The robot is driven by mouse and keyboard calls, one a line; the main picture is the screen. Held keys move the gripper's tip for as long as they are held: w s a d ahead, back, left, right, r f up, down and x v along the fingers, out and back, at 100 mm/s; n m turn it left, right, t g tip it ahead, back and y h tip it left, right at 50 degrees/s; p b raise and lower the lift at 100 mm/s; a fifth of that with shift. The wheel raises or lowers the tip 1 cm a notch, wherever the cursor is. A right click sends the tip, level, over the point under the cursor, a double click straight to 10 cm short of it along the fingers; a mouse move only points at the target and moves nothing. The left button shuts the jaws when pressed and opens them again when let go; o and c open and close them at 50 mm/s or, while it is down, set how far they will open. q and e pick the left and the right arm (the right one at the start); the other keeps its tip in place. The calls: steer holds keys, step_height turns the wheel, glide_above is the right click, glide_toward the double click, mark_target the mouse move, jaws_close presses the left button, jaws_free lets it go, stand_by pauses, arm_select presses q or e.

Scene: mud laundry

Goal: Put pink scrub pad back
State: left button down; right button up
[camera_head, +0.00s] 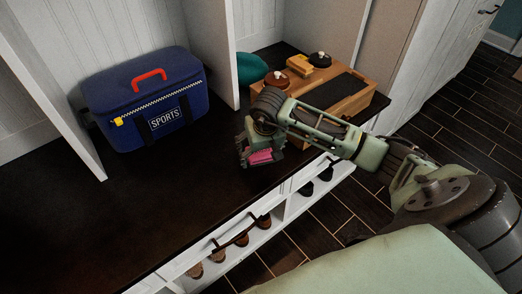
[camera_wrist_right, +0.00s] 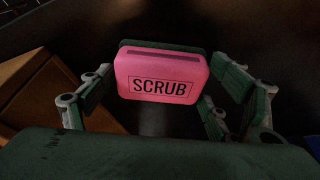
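The pink scrub pad (camera_head: 262,156) is between the fingers of my right gripper (camera_head: 261,154), over the dark bench top in the head view. In the right wrist view the pad (camera_wrist_right: 163,78) faces the camera, with the word SCRUB on its pink side and a dark green layer behind it. I cannot tell whether the pad touches the bench. My left gripper is not in view.
A wooden box (camera_head: 345,102) with round tins and a yellow item on top stands just behind the right gripper; a teal object (camera_head: 251,68) is beside it. A blue SPORTS cooler bag (camera_head: 143,105) stands to the left. The dark bench top (camera_head: 110,215) is clear in front, with shoes below.

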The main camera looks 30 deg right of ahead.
mark_target(263, 154)
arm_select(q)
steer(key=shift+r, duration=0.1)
arm_select(e)
steer(key=shift+o, duration=0.5)
steer(key=shift+r, duration=0.35)
steer(key=p+v, duration=0.2)
steer(key=v, duration=0.4)
steer(key=shift+r, duration=0.4)
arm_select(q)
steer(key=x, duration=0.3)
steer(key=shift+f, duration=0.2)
arm_select(e)
steer(key=v, duration=0.5)
steer(key=shift+s+f, duration=0.1)
steer(key=shift+s, duration=0.1)
